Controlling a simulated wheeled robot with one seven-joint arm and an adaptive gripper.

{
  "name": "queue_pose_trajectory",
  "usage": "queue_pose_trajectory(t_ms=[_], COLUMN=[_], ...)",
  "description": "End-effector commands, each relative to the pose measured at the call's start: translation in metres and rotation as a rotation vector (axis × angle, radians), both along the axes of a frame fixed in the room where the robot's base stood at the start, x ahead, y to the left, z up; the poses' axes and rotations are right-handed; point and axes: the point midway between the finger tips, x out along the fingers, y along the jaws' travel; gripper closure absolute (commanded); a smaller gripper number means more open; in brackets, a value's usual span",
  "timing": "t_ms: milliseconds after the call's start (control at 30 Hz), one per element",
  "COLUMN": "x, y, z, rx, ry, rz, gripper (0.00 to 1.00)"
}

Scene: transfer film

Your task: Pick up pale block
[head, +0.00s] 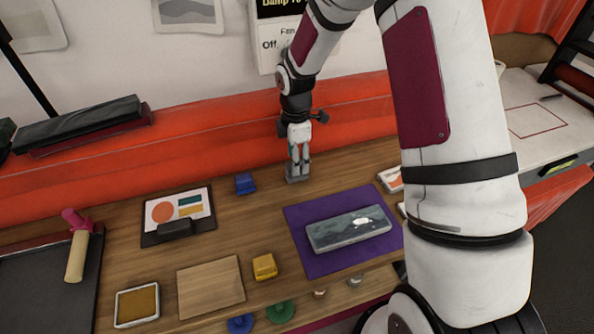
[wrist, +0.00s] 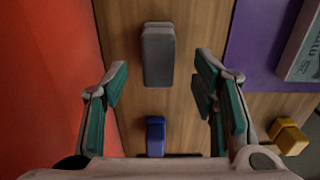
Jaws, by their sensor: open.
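A grey block (wrist: 158,58), the palest of the loose blocks, lies on the wooden table in the wrist view. In the head view the grey block (head: 296,179) shows just under my fingertips, partly hidden by them. My gripper (head: 299,163) points down above it near the back of the table. In the wrist view my gripper (wrist: 161,84) is open, with its green-padded fingers wide apart. The block lies ahead of the gap between the fingers, and nothing is held. I cannot tell the exact height of the fingertips above it.
A blue block (head: 245,184) lies to the left and a yellow block (head: 264,267) nearer the front. A purple mat (head: 306,262) bears a grey-green case (head: 347,230). A red-orange padded ledge (head: 210,140) runs behind the table. Bare wood surrounds the grey block.

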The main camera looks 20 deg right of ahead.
Motion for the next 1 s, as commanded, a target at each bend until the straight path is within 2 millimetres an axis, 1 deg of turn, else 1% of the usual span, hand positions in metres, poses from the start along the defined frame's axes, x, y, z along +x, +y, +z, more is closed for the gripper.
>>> queue_pose_trajectory(t_ms=[133,433,567,733,767,800,867,900,967,1000], x=[-0.001,0.001,0.002,0.002,0.002,0.002,0.002,0.002,0.002,0.002], y=[-0.001,-0.003,-0.003,-0.003,-0.003,-0.003,-0.003,-0.003,-0.003,-0.003], z=[-0.010,-0.048,-0.053,-0.053,-0.053,-0.053,-0.053,-0.053,-0.053,-0.053], rx=[0.000,0.000,0.000,0.000,0.000,0.000,0.000,0.000,0.000,0.000], ry=[0.002,0.002,0.000,0.000,0.000,0.000,0.000,0.000,0.000,0.000], rz=[0.000,0.000,-0.001,-0.001,-0.001,-0.001,-0.001,-0.001,-0.001,-0.001], gripper=[0.47,0.47,0.47,0.47,0.49,0.58,0.72,0.81,0.94,0.98])
